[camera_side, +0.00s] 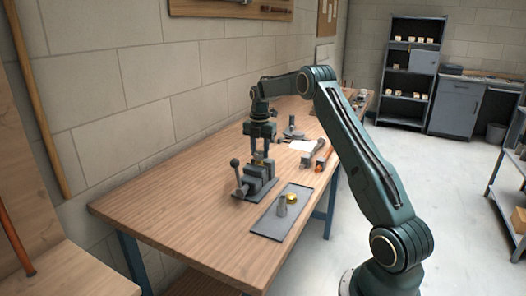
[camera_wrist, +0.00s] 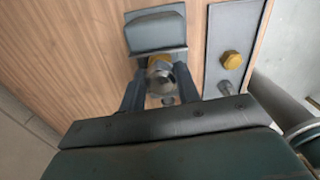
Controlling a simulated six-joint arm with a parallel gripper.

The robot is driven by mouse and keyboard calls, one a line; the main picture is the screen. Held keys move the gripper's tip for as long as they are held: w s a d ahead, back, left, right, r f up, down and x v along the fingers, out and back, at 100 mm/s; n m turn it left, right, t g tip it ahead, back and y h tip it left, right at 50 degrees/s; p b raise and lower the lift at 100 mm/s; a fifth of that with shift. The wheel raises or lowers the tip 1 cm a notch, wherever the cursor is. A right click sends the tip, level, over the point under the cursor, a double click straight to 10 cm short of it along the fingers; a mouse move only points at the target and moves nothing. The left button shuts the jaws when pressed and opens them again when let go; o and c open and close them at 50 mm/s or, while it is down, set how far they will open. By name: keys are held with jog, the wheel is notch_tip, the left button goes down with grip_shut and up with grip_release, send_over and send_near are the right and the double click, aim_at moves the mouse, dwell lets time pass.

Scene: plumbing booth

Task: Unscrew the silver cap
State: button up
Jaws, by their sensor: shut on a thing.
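A grey vise (camera_side: 260,187) stands on the wooden bench, and its jaw (camera_wrist: 156,32) fills the top middle of the wrist view. My gripper (camera_side: 262,152) points down over the vise, with one finger on each side of a small fitting. In the wrist view my gripper (camera_wrist: 160,78) is shut on the silver cap (camera_wrist: 160,72), with a little brass colour showing beside it. The fingers mostly hide the cap in the side view. I cannot tell how far it is threaded on.
A grey tray (camera_side: 267,228) lies right of the vise, holding a brass cap (camera_side: 292,197) and a silver cylindrical part (camera_side: 282,207). Tools and a white sheet (camera_side: 301,146) lie further back. The wall runs along the left; the bench's near end is clear.

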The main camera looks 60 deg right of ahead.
aim_at(259, 151)
jog(key=shift+w+a+r+n, duration=0.1)
jog(key=shift+n, duration=2.5)
jog(key=o, duration=1.9)
jog(key=shift+c, duration=0.2)
jog(key=shift+r, duration=2.5)
